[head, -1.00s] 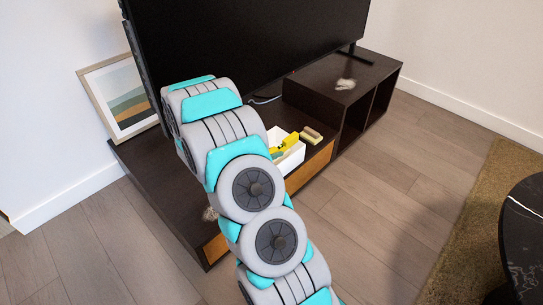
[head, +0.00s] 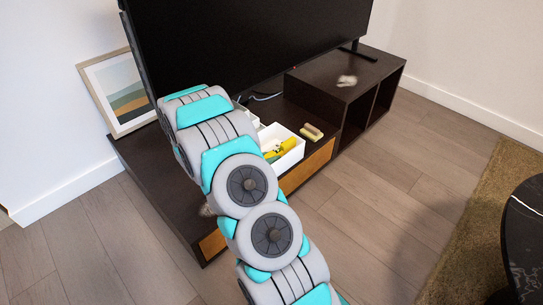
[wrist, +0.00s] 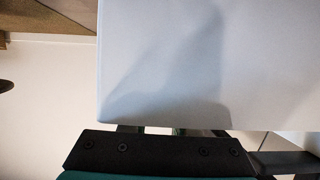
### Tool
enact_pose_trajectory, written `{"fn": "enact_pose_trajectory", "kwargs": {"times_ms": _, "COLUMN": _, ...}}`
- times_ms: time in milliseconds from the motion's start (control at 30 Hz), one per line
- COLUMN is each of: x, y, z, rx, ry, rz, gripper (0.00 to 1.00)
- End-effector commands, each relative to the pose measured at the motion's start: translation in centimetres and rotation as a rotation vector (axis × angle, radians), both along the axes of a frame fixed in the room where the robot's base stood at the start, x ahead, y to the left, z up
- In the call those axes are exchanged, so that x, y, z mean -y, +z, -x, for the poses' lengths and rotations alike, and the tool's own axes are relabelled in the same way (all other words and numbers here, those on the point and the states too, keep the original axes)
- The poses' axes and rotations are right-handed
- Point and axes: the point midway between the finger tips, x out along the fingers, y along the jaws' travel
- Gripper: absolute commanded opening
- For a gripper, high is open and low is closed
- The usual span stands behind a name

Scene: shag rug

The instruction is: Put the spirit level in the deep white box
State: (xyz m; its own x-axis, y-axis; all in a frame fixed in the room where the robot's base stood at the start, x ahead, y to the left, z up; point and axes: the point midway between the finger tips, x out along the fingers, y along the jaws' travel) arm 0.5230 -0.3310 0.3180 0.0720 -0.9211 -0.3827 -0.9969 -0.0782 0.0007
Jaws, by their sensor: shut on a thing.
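In the wrist view a large smooth white surface (wrist: 165,65) with rounded lower corners fills most of the picture, very close to the camera. It may be a wall of a white box. My gripper (wrist: 155,131) shows at the bottom, its finger ends hidden behind this surface. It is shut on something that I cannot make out. In the head view my arm hides the gripper. A white box (head: 294,158) with yellow things (head: 287,146) in it stands on the dark cabinet. Part of another white thing (head: 248,114) shows behind my arm. I cannot identify the spirit level.
The dark low cabinet (head: 150,167) carries a large black television (head: 245,45). A tan block (head: 312,132) lies right of the white box. A framed picture (head: 120,95) leans on the wall. A black round table (head: 525,235) stands at the right. Open floor lies in front.

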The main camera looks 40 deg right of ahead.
Motion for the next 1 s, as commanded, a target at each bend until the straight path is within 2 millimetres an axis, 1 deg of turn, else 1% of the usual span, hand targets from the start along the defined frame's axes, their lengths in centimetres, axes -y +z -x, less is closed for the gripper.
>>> {"fn": "enact_pose_trajectory", "kwargs": {"times_ms": 133, "x": 0.0, "y": -0.1, "z": 0.0, "rx": 0.001, "ry": 0.000, "rz": 0.000, "gripper": 0.00}}
{"fn": "enact_pose_trajectory", "kwargs": {"times_ms": 167, "x": 0.0, "y": -0.1, "z": 0.0, "rx": 0.000, "ry": 0.000, "rz": 0.000, "gripper": 0.29}}
{"fn": "enact_pose_trajectory", "kwargs": {"times_ms": 200, "x": 0.0, "y": -0.1, "z": 0.0, "rx": 0.000, "ry": 0.000, "rz": 0.000, "gripper": 0.34}}
{"fn": "enact_pose_trajectory", "kwargs": {"times_ms": 267, "x": 0.0, "y": -0.1, "z": 0.0, "rx": 0.000, "ry": 0.000, "rz": 0.000, "gripper": 0.40}}
{"fn": "enact_pose_trajectory", "kwargs": {"times_ms": 567, "x": 0.0, "y": 0.0, "z": 0.0, "rx": 0.000, "ry": 0.000, "rz": 0.000, "gripper": 0.40}}
{"fn": "enact_pose_trajectory", "kwargs": {"times_ms": 733, "x": 0.0, "y": 1.4, "z": 0.0, "rx": 0.003, "ry": 0.001, "rz": 0.002, "gripper": 0.40}}
{"fn": "enact_pose_trajectory", "kwargs": {"times_ms": 1000, "x": -3.5, "y": 2.5, "z": 0.2, "rx": 0.001, "ry": 0.003, "rz": -0.004, "gripper": 0.40}}
